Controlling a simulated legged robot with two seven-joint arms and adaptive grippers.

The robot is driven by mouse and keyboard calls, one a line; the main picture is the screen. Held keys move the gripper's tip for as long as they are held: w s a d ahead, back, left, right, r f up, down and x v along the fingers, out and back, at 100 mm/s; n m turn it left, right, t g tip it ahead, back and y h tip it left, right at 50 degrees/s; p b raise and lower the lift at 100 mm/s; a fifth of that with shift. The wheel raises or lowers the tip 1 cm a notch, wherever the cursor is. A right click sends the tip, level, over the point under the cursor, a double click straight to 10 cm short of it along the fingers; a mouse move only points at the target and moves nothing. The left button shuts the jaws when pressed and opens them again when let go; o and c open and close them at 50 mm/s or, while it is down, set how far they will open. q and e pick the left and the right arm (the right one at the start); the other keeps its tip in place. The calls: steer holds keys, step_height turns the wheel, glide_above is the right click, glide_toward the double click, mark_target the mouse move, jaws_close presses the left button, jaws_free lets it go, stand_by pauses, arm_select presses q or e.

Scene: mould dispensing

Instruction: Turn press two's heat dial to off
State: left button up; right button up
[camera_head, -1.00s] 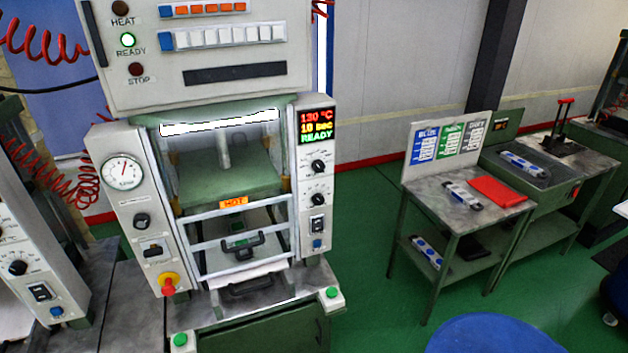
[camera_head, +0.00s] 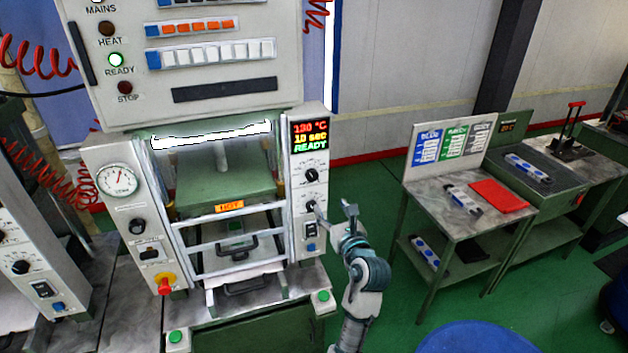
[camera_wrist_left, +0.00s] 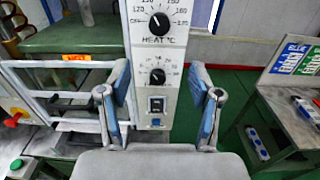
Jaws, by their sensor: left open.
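Press two's heat dial (camera_head: 311,176) is a black knob on the white right-hand panel, under the display. In the left wrist view the dial (camera_wrist_left: 160,24) sits above the label HEAT °C, with temperature marks around it. Its exact setting is too small to read surely. A second black knob (camera_wrist_left: 157,77) is below it, then a rocker switch (camera_wrist_left: 156,104). My left gripper (camera_head: 334,208) is in front of the panel, open and empty, around the lower knob's height in the head view. In the wrist view its fingers stand apart either side of the panel. My right gripper is not in view.
The display (camera_head: 310,134) reads 130 °C, 10 sec, READY. A HOT label (camera_head: 230,207) marks the press opening, left of the panel. A red emergency knob (camera_head: 164,286) is on the left panel. A side table (camera_head: 462,208) stands right, with green floor between.

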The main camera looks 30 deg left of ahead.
mark_target(312, 179)
arm_select(q)
steer(key=p+x, duration=0.1)
steer(key=x, duration=1.3)
steer(key=shift+s+a, duration=0.1)
steer(key=shift+a, duration=0.1)
steer(key=shift+d+r, duration=0.1)
steer(key=shift+d, duration=0.55)
steer(key=shift+c, duration=1.4)
steer(key=shift+s+r, duration=0.15)
steer(key=c, duration=0.8)
steer(key=shift+s, duration=0.1)
steer(key=shift+c, duration=0.4)
